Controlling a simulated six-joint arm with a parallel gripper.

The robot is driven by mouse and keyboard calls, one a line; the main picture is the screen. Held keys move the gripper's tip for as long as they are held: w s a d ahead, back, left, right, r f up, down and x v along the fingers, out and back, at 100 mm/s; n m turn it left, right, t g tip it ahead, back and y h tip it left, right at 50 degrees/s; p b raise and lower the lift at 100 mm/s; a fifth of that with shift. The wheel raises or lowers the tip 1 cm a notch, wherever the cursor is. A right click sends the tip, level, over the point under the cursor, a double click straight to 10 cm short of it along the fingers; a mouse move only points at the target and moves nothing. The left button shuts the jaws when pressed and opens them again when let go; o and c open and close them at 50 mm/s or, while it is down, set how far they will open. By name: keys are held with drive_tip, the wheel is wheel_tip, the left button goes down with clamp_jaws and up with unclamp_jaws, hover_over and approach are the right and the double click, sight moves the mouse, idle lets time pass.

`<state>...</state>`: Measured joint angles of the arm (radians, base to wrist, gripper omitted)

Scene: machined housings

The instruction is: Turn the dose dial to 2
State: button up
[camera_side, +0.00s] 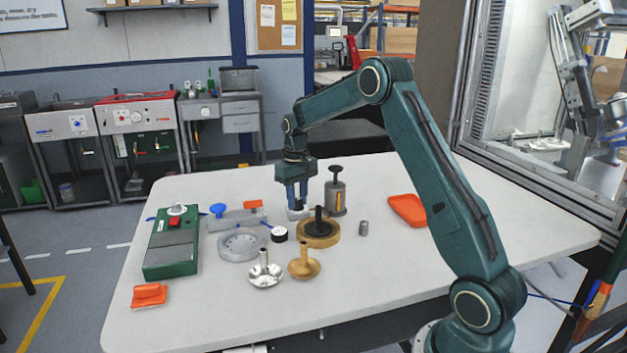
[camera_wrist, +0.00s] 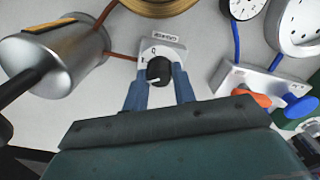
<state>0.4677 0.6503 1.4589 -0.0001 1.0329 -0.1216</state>
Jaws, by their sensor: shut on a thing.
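The dose dial is a round black knob (camera_wrist: 159,69) on a small pale plate (camera_wrist: 173,48) with a few dark marks and a label beside it. My gripper (camera_wrist: 160,84) has its two blue fingers shut on the knob, one on each side, in the wrist view. A small white line shows on the knob, but I cannot tell which mark it points at. In the side view my gripper (camera_side: 294,206) reaches down to the pale dial unit (camera_side: 298,214) on the table. The fingers hide the knob there.
A metal canister with a plunger (camera_side: 335,195) stands close to the right of my gripper. A brass ring base with a black post (camera_side: 318,234) is in front. A grey block with blue and orange knobs (camera_wrist: 250,84) is nearby. A green box (camera_side: 172,245) stands left. The right front table is clear.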

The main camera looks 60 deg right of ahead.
sight(297, 200)
drive_tip(key=shift+r, duration=0.1)
idle(0.3)
drive_tip(key=o, duration=1)
wheel_tip(297, 200, up, 14)
drive_tip(key=shift+f, duration=0.15)
idle(0.3)
